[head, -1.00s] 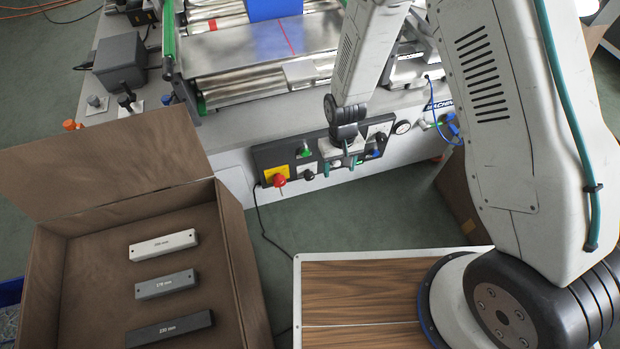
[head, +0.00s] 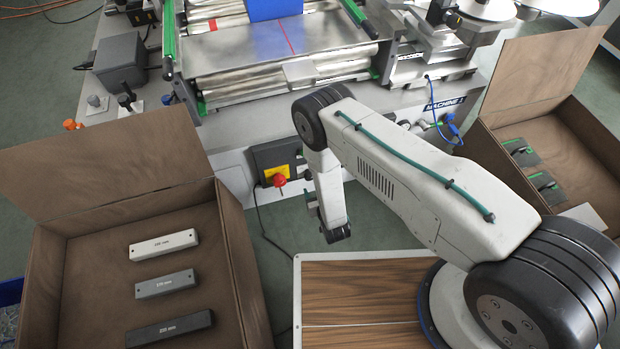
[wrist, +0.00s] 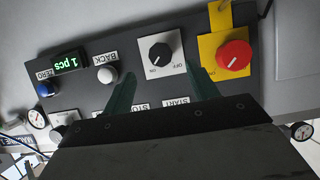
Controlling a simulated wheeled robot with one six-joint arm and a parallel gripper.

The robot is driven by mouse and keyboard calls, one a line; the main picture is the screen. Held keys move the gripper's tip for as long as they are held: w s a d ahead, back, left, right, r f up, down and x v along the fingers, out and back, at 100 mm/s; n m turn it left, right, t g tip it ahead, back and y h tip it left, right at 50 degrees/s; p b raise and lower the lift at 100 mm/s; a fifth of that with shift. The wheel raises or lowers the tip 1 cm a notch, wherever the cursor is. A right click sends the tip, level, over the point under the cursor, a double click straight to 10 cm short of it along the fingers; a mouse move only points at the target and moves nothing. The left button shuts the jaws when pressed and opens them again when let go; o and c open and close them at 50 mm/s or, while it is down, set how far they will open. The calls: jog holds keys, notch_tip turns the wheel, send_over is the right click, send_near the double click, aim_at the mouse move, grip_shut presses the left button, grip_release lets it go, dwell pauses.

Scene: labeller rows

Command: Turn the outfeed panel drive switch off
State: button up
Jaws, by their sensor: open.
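A black rotary switch (wrist: 160,52) on a white plate marked ON and OFF shows upside down in the wrist view. Its pointer's setting is too small to tell surely. It sits on the dark control panel (wrist: 88,88) on the machine's front. My gripper (wrist: 161,75) is open and empty, with one green finger to each side below the switch, apart from it. In the head view the panel (head: 262,160) is mostly hidden behind my arm. No name on the panel is readable as outfeed.
A white BACK button (wrist: 107,74), a green counter display (wrist: 68,62) and a blue ZERO button (wrist: 46,89) lie left. Open boxes stand left (head: 230,250) and right (head: 590,150) of my base.

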jog(key=r+x, duration=0.1)
jog(key=x, duration=0.6)
jog(key=shift+w+a+f, duration=0.15)
jog(key=shift+w+f, duration=0.05)
jog(key=shift+w, duration=0.35)
jog(key=c, duration=1)
